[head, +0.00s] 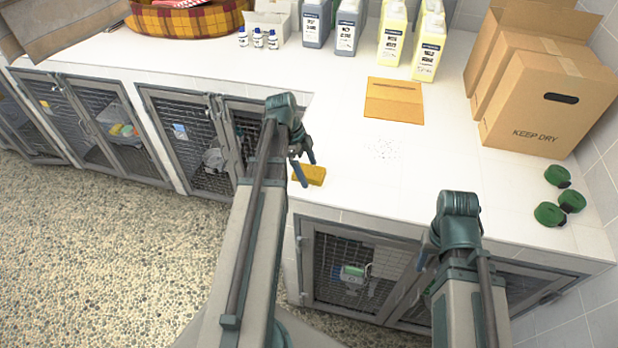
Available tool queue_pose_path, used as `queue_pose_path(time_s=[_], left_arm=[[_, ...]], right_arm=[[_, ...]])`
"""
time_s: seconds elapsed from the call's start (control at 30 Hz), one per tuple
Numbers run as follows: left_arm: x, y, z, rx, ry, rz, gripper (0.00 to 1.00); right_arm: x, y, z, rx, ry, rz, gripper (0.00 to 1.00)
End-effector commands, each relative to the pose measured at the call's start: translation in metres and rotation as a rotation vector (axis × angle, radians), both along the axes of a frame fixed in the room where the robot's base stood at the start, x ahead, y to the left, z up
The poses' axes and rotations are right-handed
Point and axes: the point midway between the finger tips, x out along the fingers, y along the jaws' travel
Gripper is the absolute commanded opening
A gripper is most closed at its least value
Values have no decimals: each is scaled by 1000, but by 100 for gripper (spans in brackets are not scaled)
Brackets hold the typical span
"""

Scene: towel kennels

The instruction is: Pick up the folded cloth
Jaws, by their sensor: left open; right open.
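A flat orange-tan folded cloth (394,101) lies on the white counter (420,180), in front of the yellow jugs. It has a fold line across it and a short dark line near its top edge. My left gripper (306,170) is open and empty over the counter's front edge, to the left of the cloth and apart from it. A small yellow block (312,175), perhaps a sponge, lies right beside its fingers. My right gripper (425,258) is open, low in front of the counter, and its fingers are mostly hidden behind its wrist.
Yellow jugs (428,47) and grey jugs (346,28) stand behind the cloth. Cardboard boxes (545,105) stand at the right, with green rolls (551,214) in front of them. Dark specks (384,149) dot the counter before the cloth. Mesh-door kennels (350,272) are below.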

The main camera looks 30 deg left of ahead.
Motion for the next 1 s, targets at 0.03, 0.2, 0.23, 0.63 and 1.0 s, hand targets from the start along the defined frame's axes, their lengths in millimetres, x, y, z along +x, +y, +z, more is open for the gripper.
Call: queue_pose_path(time_s=[0.03, 0.2, 0.23, 0.63, 1.0], left_arm=[[0, 0, 1, 0, 0, 0, 100], [0, 0, 1, 0, 0, 0, 100], [0, 0, 1, 0, 0, 0, 100], [0, 0, -2, 0, 0, 0, 89], [0, 0, -2, 0, 0, 0, 23]], right_arm=[[0, 0, 1, 0, 0, 0, 50], [0, 0, 1, 0, 0, 0, 50], [0, 0, 1, 0, 0, 0, 50], [0, 0, -2, 0, 0, 0, 50], [0, 0, -2, 0, 0, 0, 50]])
